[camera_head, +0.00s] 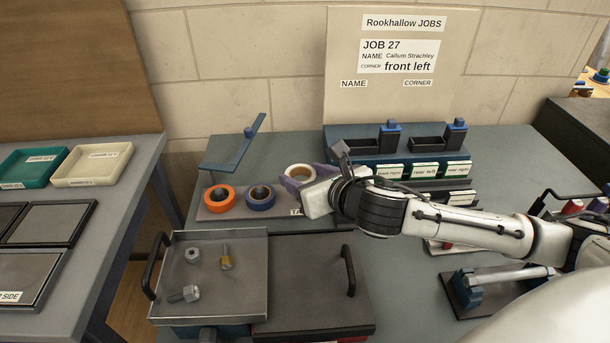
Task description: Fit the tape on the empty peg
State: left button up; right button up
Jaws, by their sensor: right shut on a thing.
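A low grey tape board (207,212) lies on the table. An orange tape roll (212,203) and a blue tape roll (252,204) sit around dark pegs on it. A cream tape roll (287,171) is at the board's right end, tilted. My right gripper (297,183) reaches in from the right and is shut on the cream roll. Purple parts show along the roll's near and right sides; I cannot tell if they are fingers. The peg at that end is hidden by the roll and gripper. My left gripper is not in view.
A blue angled bar (236,147) stands behind the board. A metal tray (213,305) with bolts and a nut, beside a dark handled lid (312,285), stands in front. A labelled blue rack (355,142) and a job sign (395,95) are behind my right arm.

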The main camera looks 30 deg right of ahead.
jog(key=shift+f, duration=0.15)
jog(key=shift+f+b, duration=0.8)
jog(key=shift+f, duration=0.6)
jog(key=shift+r, duration=0.15)
jog(key=shift+r+p, duration=0.85)
jog(key=shift+p, duration=0.1)
jog(key=shift+r, duration=0.6)
jog(key=o, duration=1.2)
jog(key=shift+c, duration=0.2)
